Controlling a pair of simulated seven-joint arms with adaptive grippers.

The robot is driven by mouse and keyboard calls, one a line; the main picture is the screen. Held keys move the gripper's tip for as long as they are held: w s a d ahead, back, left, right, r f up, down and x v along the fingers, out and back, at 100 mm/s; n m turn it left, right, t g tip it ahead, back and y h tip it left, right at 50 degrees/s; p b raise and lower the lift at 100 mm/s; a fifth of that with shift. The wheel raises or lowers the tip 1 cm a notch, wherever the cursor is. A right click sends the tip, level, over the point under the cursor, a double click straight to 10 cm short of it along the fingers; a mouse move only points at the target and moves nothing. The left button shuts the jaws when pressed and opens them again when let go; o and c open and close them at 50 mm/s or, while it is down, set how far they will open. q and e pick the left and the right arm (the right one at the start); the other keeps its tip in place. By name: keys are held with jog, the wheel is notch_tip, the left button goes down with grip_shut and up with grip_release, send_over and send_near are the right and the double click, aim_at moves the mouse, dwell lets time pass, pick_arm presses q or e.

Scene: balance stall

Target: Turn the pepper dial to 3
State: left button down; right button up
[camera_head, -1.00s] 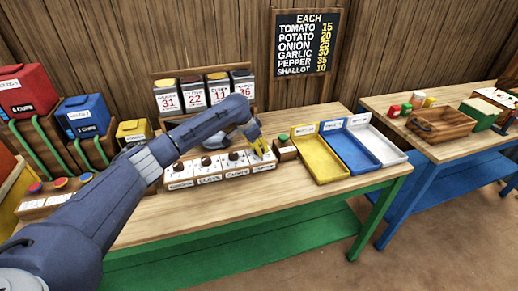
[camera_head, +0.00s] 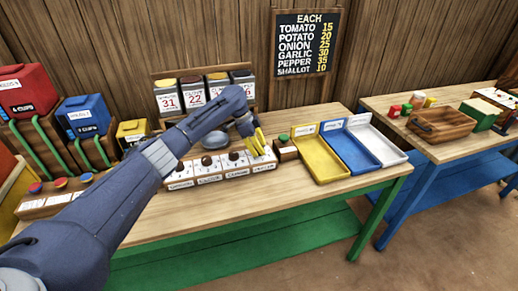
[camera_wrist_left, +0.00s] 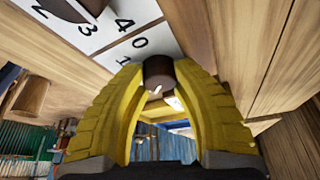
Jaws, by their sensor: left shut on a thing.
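A row of white dial panels with dark knobs sits in a wooden rack (camera_head: 222,174) on the table; the small labels below are too blurred to read surely. My left gripper (camera_head: 259,147) is at the rightmost dial of the row. In the left wrist view its yellow fingers (camera_wrist_left: 160,95) are shut on a brown dial knob (camera_wrist_left: 158,72) with a white mark. The digits 0 and 1 show on the panel beside this knob; the rest is hidden. A neighbouring dial knob (camera_wrist_left: 68,8) has 2, 3 and 4 near it. My right gripper is not in view.
Yellow (camera_head: 318,158), blue (camera_head: 350,152) and white (camera_head: 378,146) trays stand right of the dials. A small wooden block with a green button (camera_head: 283,138) is close to the gripper. Spice tins (camera_head: 193,93) stand behind. A price board (camera_head: 305,43) hangs on the wall.

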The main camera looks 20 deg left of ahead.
pick_arm(q)
jog(key=shift+d, duration=0.2)
dwell(0.3)
jog(key=c, duration=1)
grip_release()
jog(key=shift+o, duration=0.2)
jog(key=shift+a, duration=0.1)
jog(key=w+v, duration=0.1)
jog(key=v, duration=1)
jog(key=shift+s+a+r, duration=0.2)
jog(key=shift+s+r, duration=0.2)
jog(key=shift+s, duration=0.05)
